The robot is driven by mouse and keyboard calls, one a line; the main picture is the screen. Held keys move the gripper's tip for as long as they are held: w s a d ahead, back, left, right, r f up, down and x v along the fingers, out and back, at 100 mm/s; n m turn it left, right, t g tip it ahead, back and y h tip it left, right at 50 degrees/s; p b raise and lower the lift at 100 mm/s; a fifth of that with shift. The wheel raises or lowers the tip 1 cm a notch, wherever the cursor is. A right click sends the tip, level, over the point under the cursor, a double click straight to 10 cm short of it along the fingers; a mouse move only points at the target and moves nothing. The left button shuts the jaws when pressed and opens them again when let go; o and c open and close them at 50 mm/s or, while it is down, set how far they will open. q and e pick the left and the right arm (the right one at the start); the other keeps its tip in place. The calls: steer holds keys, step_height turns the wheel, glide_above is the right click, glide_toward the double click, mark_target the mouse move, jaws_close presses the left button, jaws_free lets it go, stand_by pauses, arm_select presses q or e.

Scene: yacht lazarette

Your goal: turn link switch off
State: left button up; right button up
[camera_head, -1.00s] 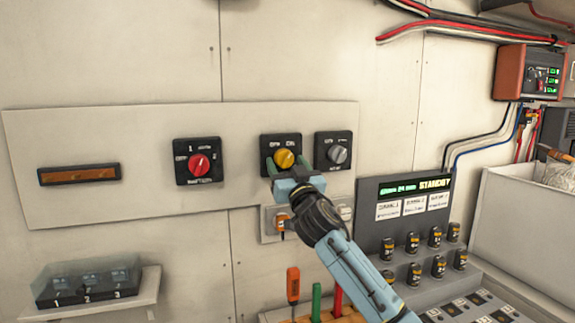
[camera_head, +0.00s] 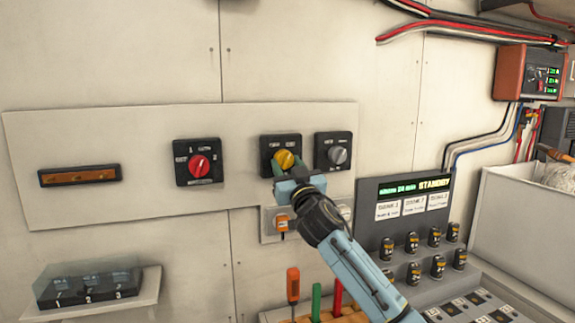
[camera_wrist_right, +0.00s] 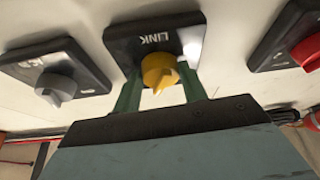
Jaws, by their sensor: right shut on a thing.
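The link switch is a yellow knob (camera_head: 284,157) on a black square plate (camera_head: 268,143) on the wall panel. The wrist view shows the word LINK on its plate (camera_wrist_right: 152,40) and the yellow knob (camera_wrist_right: 158,70) between my green fingers. My right gripper (camera_head: 285,168) is shut on the yellow knob from below and in front. The fingers partly cover the lower part of the plate in the head view. The knob's pointer tip shows in the wrist view, but its exact setting is hard to read. My left gripper is not in view.
A red knob (camera_head: 199,166) sits left of the link switch and a grey knob (camera_head: 338,155) close on its right. A socket with an orange plug (camera_head: 281,223) is just below. A console with a green display (camera_head: 402,190) stands at the lower right.

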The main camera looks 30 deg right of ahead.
steer(key=n+y+p, duration=0.2)
steer(key=n+p, duration=0.1)
steer(key=n, duration=0.1)
steer(key=n+y+p, duration=0.1)
steer(key=n+p, duration=0.2)
steer(key=n, duration=0.1)
steer(key=n+g+y+p, duration=0.1)
steer(key=n+y+p, duration=0.1)
steer(key=n+p, duration=0.1)
steer(key=shift+s+d+r+n+y, duration=0.1)
steer(key=shift+d+r+n+y, duration=0.2)
steer(key=shift+d+r+n, duration=0.1)
steer(key=shift+f+n+g+y+p, duration=0.1)
steer(key=shift+n+g+y+p, duration=0.45)
steer(key=shift+n+p, duration=1.1)
steer(key=o, duration=1)
steer(key=shift+s, duration=0.1)
steer(key=shift+b+v, duration=2.1)
steer(key=shift+v, duration=4.55)
